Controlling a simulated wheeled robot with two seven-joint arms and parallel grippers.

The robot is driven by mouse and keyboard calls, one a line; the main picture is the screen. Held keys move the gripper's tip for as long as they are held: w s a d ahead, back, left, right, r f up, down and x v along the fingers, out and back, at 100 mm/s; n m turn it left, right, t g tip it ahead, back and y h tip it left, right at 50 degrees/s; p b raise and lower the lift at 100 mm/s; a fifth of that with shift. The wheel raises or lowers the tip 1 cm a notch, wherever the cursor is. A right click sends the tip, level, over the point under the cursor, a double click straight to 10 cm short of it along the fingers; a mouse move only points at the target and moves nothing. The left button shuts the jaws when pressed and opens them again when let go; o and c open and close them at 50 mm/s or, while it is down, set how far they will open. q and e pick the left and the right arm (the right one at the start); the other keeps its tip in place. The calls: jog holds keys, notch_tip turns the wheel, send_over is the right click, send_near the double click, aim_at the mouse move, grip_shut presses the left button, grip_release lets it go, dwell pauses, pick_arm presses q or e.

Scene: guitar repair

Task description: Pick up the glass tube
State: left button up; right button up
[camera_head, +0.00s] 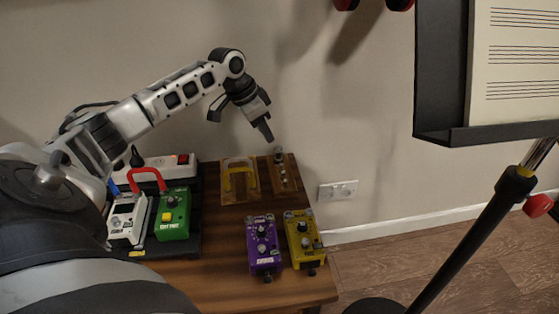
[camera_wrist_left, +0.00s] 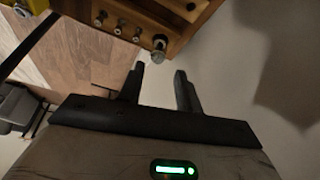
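The glass tube (camera_head: 278,154) appears as a small, clear, greyish upright piece at the back end of a wooden block (camera_head: 286,179) with several knobs. It also shows in the left wrist view (camera_wrist_left: 159,45), at the block's corner, just beyond the fingertips. My left gripper (camera_head: 265,131) is above and slightly left of the tube, pointing down. In the left wrist view its two fingers (camera_wrist_left: 159,70) are apart with nothing between them, and the tube lines up with the gap without visible contact. My right gripper is not in view.
A wooden piece with a yellow handle (camera_head: 240,181) lies left of the block. Purple (camera_head: 263,246) and yellow (camera_head: 303,240) pedals stand in front. Green (camera_head: 173,215) and white (camera_head: 127,220) pedals stand left. A wall is behind; a music stand (camera_head: 458,134) is at right.

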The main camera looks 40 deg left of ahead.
aim_at(275, 149)
pick_arm(q)
jog(key=b+x, duration=0.1)
jog(key=x, duration=0.3)
jog(key=shift+w+d+f, duration=0.1)
jog(key=shift+w+f, duration=0.05)
jog(key=shift+f, duration=0.1)
jog(key=shift+b+x, duration=0.7)
jog(key=shift+x, duration=0.5)
jog(key=shift+b+x, duration=0.4)
jog(key=shift+x, duration=0.7)
jog(key=shift+d, duration=0.1)
jog(key=c, duration=0.5)
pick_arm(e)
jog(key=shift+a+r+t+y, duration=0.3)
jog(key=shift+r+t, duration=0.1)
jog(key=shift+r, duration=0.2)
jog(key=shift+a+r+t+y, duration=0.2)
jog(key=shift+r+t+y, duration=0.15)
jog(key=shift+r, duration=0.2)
